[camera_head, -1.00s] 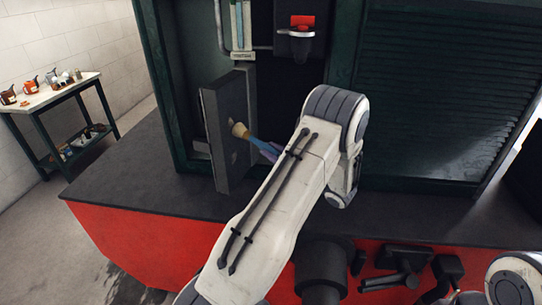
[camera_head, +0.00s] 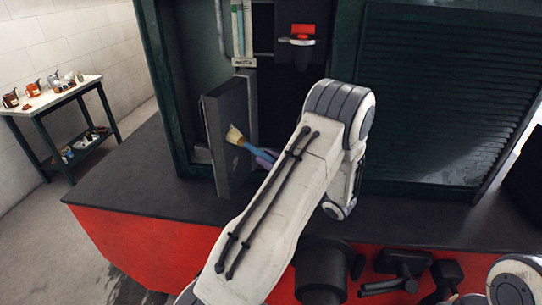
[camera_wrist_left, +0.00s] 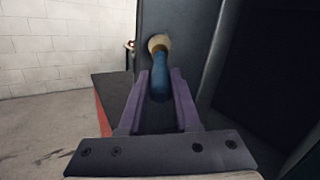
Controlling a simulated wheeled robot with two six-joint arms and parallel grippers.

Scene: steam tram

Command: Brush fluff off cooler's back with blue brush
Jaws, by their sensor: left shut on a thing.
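The blue brush (camera_head: 254,148) has a pale tan bristle head (camera_head: 235,135) that meets, or is very close to, the face of an upright dark grey slab (camera_head: 214,160), which seems to be the cooler. In the left wrist view the blue handle (camera_wrist_left: 160,82) points forward between the purple fingers of my left gripper (camera_wrist_left: 160,92), shut on it. In the head view only a bit of the gripper (camera_head: 267,157) shows past my arm. I cannot make out fluff on the slab now; the brush and arm hide part of it. My right gripper is out of view.
The slab stands on a dark counter (camera_head: 130,180) before an open green cabinet (camera_head: 160,90). A red-and-black fitting (camera_head: 303,33) is inside above. A louvred panel (camera_head: 435,90) is at right. A side table (camera_head: 50,95) with small pots stands at far left.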

